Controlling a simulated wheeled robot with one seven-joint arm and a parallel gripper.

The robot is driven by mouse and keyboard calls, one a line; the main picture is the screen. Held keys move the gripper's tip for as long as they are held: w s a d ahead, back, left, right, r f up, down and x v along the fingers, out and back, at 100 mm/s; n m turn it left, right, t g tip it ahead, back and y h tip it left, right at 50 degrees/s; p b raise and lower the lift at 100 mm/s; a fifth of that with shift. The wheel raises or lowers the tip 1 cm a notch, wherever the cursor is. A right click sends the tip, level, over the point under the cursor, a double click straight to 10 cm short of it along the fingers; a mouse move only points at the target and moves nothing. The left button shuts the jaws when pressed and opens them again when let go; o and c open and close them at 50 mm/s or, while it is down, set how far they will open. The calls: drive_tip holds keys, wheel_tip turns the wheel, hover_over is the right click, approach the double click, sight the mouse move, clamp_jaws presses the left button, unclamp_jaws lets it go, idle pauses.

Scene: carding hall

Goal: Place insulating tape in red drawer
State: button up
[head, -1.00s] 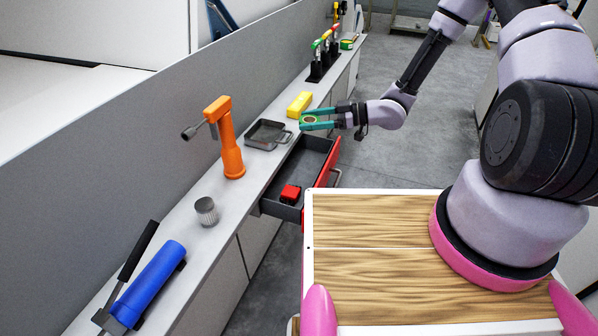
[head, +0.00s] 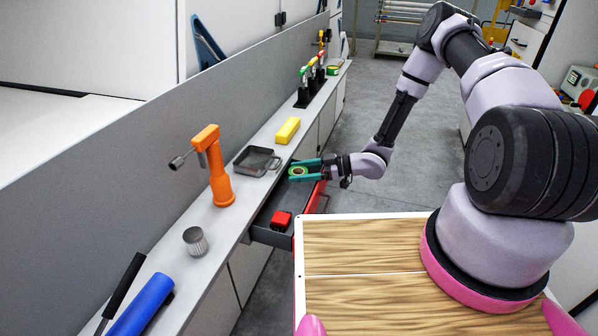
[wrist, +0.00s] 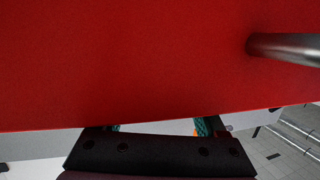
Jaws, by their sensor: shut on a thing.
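The insulating tape (head: 298,171), a small green ring, is held between the teal fingers of my gripper (head: 303,170) in the head view. My gripper is shut on it, over the far end of the open red drawer. The drawer has a red front (head: 314,196) and a dark grey inside (head: 270,214); a red object (head: 281,220) lies in its near part. In the wrist view the red drawer front (wrist: 130,65) with its metal handle (wrist: 285,47) fills most of the picture. The tape is hidden there and only bits of the fingers show.
Several handled tools stand at the far end. The floor to the right is clear.

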drive_tip(key=shift+s+d+f, duration=0.1)
drive_tip(key=shift+f, duration=0.55)
drive_tip(key=o, duration=1.3)
drive_tip(key=shift+c, duration=0.2)
drive_tip(key=shift+r, duration=0.3)
drive_tip(key=w+r+v, duration=0.1)
drive_tip(key=v, duration=1.1)
drive_tip(key=shift+s, duration=0.35)
